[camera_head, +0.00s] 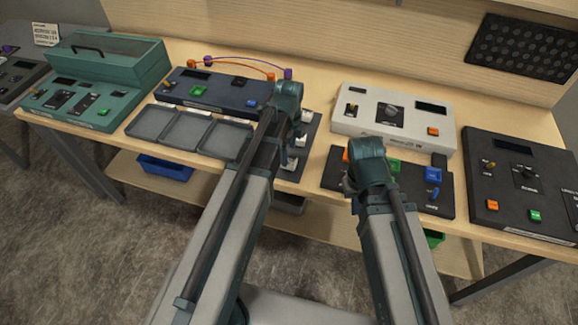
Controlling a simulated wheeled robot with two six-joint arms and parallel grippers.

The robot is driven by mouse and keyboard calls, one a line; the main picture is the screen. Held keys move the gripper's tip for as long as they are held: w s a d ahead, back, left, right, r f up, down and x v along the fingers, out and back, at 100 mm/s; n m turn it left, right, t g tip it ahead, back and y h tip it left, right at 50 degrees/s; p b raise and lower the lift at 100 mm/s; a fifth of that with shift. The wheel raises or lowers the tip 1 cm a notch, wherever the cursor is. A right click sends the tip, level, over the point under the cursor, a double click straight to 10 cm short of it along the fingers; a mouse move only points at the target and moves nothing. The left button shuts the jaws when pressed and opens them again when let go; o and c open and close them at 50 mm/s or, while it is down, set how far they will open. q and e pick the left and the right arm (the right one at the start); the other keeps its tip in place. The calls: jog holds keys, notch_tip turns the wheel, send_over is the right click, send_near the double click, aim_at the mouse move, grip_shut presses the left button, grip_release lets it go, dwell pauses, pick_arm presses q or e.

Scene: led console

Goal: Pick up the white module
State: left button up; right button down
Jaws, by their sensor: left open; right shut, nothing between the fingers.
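Small white blocks (302,141) show on a dark panel (312,133) in the middle of the table; my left arm partly hides them. I cannot tell which of them is the white module. My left gripper (293,118) is open over this panel, its fingertips mostly hidden by its own wrist. I cannot tell whether it touches a block. My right gripper (352,184) is shut and empty over the dark button panel (405,190) at right, largely hidden by its arm.
A grey tray (186,133) with three compartments lies left of my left arm. A blue console (215,92) with orange and purple cables stands behind it. A white console (370,107), a black console (520,180) and a teal console (85,110) take up much of the table.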

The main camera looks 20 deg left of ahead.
aim_at(289, 160)
pick_arm(q)
notch_tip(289, 160, down, 5)
jog(key=b, duration=0.4)
jog(key=shift+s+d+r, duration=0.1)
jog(key=shift+s, duration=0.05)
jog(key=shift+r, duration=0.1)
jog(key=shift+c, duration=0.2)
grip_shut()
